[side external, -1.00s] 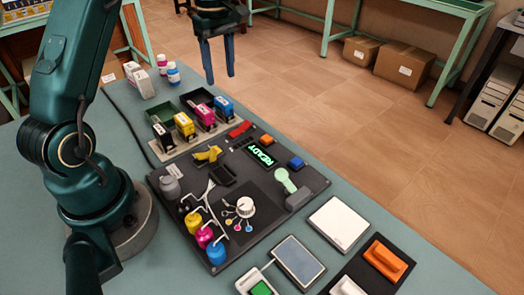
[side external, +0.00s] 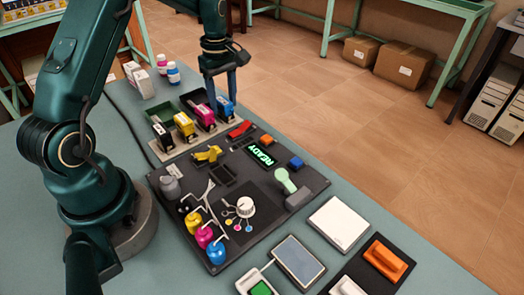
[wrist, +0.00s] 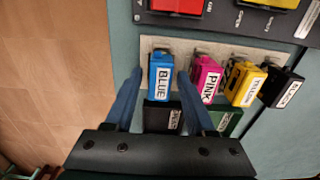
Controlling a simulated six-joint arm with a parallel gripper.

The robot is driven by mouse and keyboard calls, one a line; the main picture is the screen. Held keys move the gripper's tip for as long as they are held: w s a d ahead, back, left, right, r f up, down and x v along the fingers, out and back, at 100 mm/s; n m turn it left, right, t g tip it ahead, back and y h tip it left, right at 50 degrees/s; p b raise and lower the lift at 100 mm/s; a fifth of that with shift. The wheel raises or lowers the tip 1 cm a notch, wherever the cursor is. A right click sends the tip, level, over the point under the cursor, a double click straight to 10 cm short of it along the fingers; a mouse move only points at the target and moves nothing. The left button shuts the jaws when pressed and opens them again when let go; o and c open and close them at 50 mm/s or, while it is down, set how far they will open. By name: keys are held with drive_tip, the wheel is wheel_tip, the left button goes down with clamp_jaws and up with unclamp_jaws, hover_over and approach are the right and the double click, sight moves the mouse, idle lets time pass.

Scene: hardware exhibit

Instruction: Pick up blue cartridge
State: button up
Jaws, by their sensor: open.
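The blue cartridge (side external: 226,108) stands at the right end of a row in a pale holder (side external: 172,150). In the wrist view the blue cartridge (wrist: 160,78), labelled BLUE, appears between the two fingers. My gripper (side external: 224,92) is open, its fingers just above and around the cartridge; the wrist view shows the fingers (wrist: 158,82) on either side of it with gaps. I cannot tell how far down the fingers reach. The pink cartridge (wrist: 205,77) stands close beside the right finger.
The yellow cartridge (wrist: 243,84) and black cartridge (wrist: 280,88) stand further along the row. Two open bins, one green (side external: 164,113) and one dark, lie behind the row. A dark panel (side external: 316,182) with a READY display lies in front. Small bottles (side external: 173,73) stand behind at left.

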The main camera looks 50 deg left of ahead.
sight(223, 100)
clamp_jaws()
drive_tip(key=shift+r, duration=3.25)
